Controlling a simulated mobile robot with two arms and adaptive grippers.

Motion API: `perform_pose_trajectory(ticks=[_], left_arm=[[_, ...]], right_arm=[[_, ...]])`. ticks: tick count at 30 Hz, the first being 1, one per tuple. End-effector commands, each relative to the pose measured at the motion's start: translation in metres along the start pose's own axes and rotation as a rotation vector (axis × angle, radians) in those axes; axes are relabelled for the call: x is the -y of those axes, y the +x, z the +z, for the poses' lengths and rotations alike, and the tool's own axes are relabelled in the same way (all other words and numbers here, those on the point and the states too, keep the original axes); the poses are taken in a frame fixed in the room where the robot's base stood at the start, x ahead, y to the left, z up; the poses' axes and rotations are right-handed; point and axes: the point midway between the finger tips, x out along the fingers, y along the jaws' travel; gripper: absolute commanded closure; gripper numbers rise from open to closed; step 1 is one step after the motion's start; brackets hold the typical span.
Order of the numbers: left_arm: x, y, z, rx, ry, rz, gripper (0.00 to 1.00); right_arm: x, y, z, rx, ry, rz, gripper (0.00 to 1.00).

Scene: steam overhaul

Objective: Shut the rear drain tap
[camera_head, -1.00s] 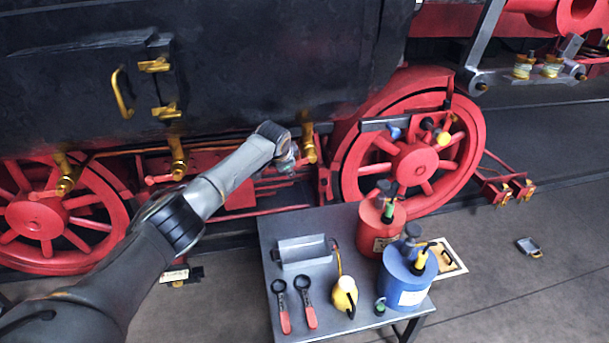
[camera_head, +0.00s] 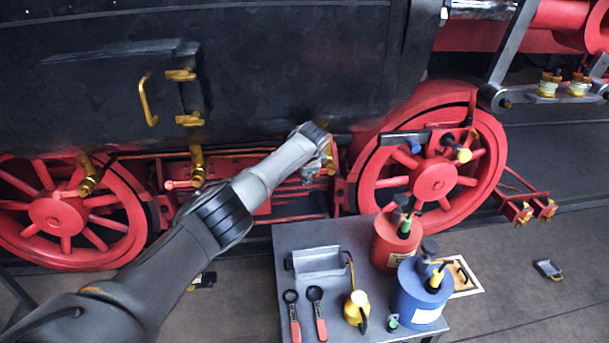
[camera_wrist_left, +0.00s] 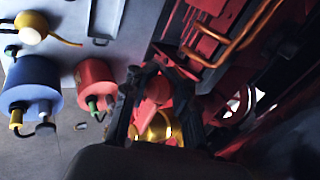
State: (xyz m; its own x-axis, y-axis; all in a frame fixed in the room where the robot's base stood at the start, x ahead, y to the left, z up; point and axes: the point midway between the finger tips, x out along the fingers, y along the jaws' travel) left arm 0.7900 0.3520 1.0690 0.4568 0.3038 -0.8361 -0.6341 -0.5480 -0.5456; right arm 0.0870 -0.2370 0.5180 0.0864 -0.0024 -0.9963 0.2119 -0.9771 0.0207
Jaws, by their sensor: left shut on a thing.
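Brass drain taps hang under the black boiler side: one at the left (camera_head: 90,174), one in the middle (camera_head: 197,166), and one at the right, mostly hidden behind my left gripper (camera_head: 316,168). In the left wrist view my left gripper (camera_wrist_left: 156,98) has its dark fingers on both sides of a red tap handle (camera_wrist_left: 157,88), shut on it. The brass tap body (camera_wrist_left: 160,128) shows just behind the handle, between the fingers. The exact angle of the handle is hard to tell. My right gripper is not in view.
A grey table (camera_head: 300,236) stands in front, with a red can (camera_head: 396,243), a blue can (camera_head: 418,298), a yellow oiler (camera_head: 356,306), a metal tray (camera_head: 318,262) and two red-handled tools. Red wheels (camera_head: 435,180) flank the taps. The floor at right is mostly clear.

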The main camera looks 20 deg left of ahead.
Motion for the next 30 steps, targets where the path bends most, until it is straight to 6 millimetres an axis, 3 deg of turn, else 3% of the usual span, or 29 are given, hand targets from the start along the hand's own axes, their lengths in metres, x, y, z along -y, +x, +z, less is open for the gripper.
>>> perform_pose_trajectory(ticks=[1,2,6,20,30], left_arm=[[0.001,-0.003,-0.003,-0.004,0.001,-0.001,1.00],[0.001,-0.003,-0.003,-0.005,0.001,-0.001,0.74],[0.002,-0.003,-0.003,-0.005,0.000,-0.002,0.50],[0.002,-0.007,-0.002,-0.006,-0.001,-0.003,0.50],[0.002,-0.047,-0.002,-0.007,0.000,-0.006,0.50]], right_arm=[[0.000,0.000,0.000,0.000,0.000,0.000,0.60],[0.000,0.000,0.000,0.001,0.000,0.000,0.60],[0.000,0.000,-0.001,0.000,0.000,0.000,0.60],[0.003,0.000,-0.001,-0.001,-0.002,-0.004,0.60],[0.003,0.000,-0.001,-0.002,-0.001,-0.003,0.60]])
